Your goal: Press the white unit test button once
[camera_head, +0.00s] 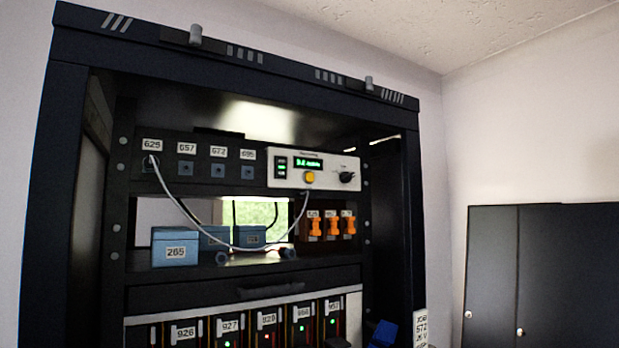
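The white unit (330,168) is mounted in the upper right of the black rack. It has a small green-lit display, too small to read surely, and a dark switch block with green lights at its left. A round yellow button (310,177) sits below the display. A black knob (347,177) is to the right of the button. A light cable (190,215) hangs from the port under label 629 and rises to the underside of the white unit. Neither of my grippers shows clearly, and nothing is touching the button.
Blue boxes (175,248) stand on the shelf below, with orange switches (331,226) to their right. Labelled modules (230,330) with green and red lights fill the bottom. A blue object (383,333) is at the lower edge. A dark cabinet (560,280) stands right; space before the white unit looks clear.

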